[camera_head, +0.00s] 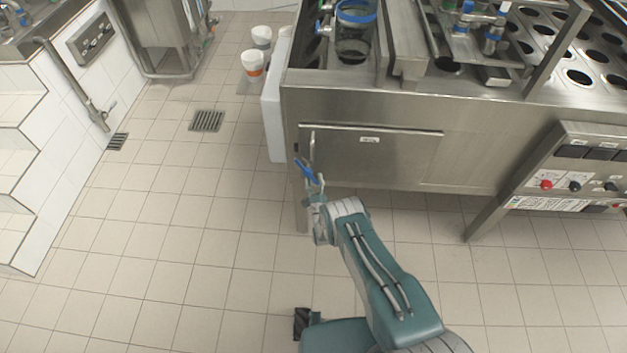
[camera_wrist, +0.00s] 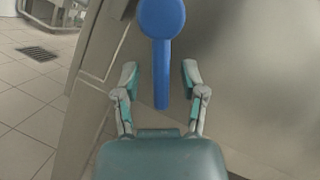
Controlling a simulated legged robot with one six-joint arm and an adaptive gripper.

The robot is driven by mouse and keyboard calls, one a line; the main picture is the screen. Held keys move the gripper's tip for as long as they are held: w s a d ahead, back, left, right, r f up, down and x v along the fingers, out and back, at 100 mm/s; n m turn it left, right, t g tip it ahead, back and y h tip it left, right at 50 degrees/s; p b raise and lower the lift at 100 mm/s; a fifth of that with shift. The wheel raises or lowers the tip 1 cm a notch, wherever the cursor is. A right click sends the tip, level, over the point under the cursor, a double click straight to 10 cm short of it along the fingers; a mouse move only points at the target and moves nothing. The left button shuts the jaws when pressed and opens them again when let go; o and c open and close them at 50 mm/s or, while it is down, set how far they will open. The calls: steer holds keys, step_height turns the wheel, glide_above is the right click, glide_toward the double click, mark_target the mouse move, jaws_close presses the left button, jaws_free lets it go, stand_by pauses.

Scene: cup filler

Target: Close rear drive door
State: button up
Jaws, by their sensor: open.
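The rear drive door (camera_head: 375,160) is a flat steel panel with a small white label, on the front left of the steel machine. It looks nearly flush, but I cannot tell whether it is fully shut. An upright handle (camera_head: 312,146) is near its left edge. My gripper (camera_head: 309,176) is at the door's lower left corner. In the wrist view my gripper (camera_wrist: 160,76) has its two fingers apart. A blue piece (camera_wrist: 162,20) with a round head and straight stem shows between and beyond them. I cannot tell whether the fingers touch it.
The steel machine (camera_head: 480,140) fills the right, with a control panel (camera_head: 580,170) and a slanted leg. A white box (camera_head: 273,115) stands against its left side, with white containers (camera_head: 252,62) behind. The tiled floor (camera_head: 180,230) to the left is clear, with a drain (camera_head: 207,121).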

steer(key=v, duration=1.2)
